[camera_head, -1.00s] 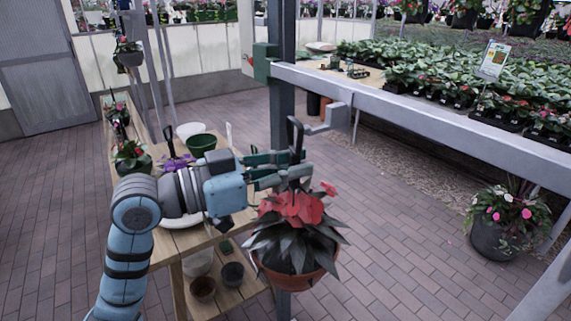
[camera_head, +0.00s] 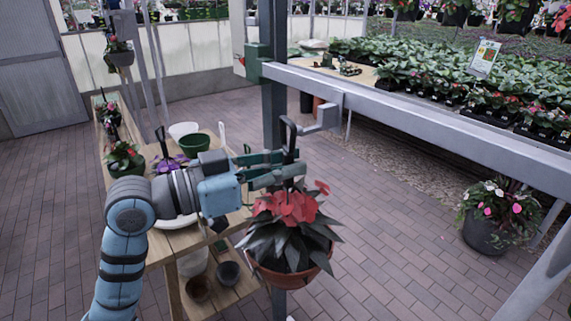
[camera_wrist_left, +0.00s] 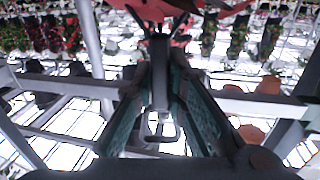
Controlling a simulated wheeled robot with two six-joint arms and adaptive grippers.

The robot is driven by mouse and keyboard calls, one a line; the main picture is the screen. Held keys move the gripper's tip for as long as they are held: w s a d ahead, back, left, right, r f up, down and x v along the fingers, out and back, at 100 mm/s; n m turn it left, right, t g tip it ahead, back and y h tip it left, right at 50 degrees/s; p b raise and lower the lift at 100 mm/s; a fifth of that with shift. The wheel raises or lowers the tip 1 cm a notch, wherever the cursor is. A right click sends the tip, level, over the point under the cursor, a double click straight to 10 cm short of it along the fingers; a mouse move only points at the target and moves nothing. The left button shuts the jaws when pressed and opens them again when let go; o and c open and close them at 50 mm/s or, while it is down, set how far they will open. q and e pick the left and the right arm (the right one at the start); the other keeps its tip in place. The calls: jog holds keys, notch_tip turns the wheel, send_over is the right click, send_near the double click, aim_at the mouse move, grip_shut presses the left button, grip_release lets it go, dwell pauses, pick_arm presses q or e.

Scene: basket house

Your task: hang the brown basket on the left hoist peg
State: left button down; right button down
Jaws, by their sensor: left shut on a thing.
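The brown basket (camera_head: 290,277) is a hanging pot with dark leaves and red flowers, and it hangs upright in the air. My left gripper (camera_head: 291,166) is shut on its dark hanger stem, just below the black hook (camera_head: 289,130). In the left wrist view, the hanger stem (camera_wrist_left: 160,85) stands between the two fingers. A grey peg bracket (camera_head: 327,115) juts out at the beam beside the dark post, and appears to be the left hoist peg. The hook is left of the bracket in the picture, and I cannot tell their gap in depth. My right gripper is not in view.
A dark upright post (camera_head: 273,100) stands behind the hook. A long grey beam (camera_head: 420,112) runs right from it. A wooden bench (camera_head: 165,245) with pots is at left, below my arm. A potted plant (camera_head: 485,235) is on the brick floor at right.

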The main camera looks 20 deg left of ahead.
pick_arm(q)
jog(key=shift+r, duration=0.1)
jog(key=shift+w+d+p, duration=0.4)
jog(key=shift+w, duration=0.1)
jog(key=shift+x, duration=1)
jog(key=shift+w+a+p, duration=0.1)
jog(key=shift+w+p, duration=0.05)
jog(key=shift+p, duration=0.15)
jog(key=shift+w+d, duration=0.5)
jog(key=shift+w, duration=0.05)
jog(key=shift+f, duration=0.25)
